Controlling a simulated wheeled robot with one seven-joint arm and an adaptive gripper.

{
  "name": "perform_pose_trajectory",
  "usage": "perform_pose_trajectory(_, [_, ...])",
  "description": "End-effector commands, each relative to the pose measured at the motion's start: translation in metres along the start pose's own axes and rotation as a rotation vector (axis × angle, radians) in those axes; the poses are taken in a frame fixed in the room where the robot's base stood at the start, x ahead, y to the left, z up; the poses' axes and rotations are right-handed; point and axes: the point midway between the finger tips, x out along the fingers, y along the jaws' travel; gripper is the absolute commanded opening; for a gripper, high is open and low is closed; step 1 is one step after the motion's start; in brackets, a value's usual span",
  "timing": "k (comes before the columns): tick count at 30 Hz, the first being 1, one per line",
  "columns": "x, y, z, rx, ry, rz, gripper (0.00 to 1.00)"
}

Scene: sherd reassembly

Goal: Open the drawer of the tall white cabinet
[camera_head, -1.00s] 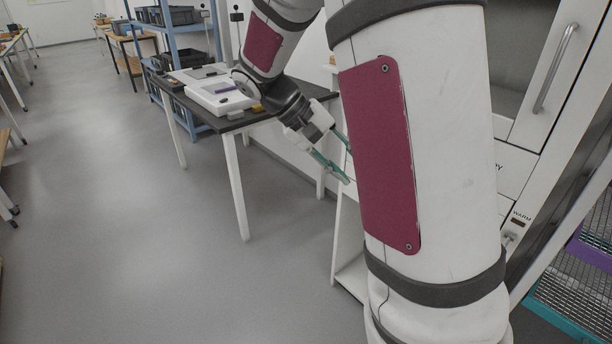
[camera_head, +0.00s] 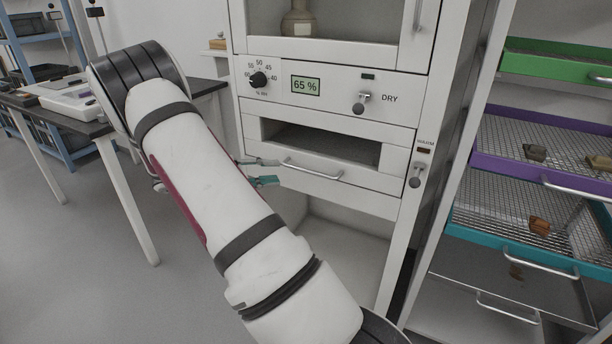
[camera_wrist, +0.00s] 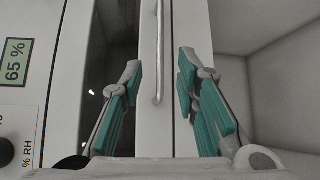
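The tall white cabinet (camera_head: 395,150) stands ahead of me in the head view. Its drawer front (camera_head: 355,182) is low on it, with a horizontal bar handle (camera_head: 312,174). A dark window or opening shows just above the handle strip; I cannot tell which. My gripper (camera_head: 264,171) has teal fingers and is open, just left of the handle. In the wrist view my gripper (camera_wrist: 159,75) is open and empty, with the handle (camera_wrist: 158,50) lined up between its fingers and ahead of them. I see no contact with the handle. My arm hides part of the cabinet's lower left.
Above the drawer is a panel with a knob (camera_head: 258,79), a 65 % display (camera_head: 305,86) and a DRY switch (camera_head: 361,102). An open bay (camera_head: 345,240) lies below. A rack with mesh trays (camera_head: 545,160) stands right. A dark-topped table (camera_head: 90,128) is at left.

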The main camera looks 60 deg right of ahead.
Motion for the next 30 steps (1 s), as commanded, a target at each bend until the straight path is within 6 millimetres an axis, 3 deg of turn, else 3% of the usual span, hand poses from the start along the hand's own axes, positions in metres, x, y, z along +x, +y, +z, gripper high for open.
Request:
perform_pose_trajectory(9, [0.064,-0.002,0.001,0.000,-0.003,-0.002,0.29])
perform_pose_trajectory(15, [0.091,-0.002,0.001,0.000,-0.002,-0.003,0.29])
perform_pose_trajectory(29, [0.103,-0.001,0.000,-0.001,0.000,-0.003,0.29])
perform_pose_trajectory(30, [0.103,-0.001,0.000,-0.001,0.000,-0.003,0.22])
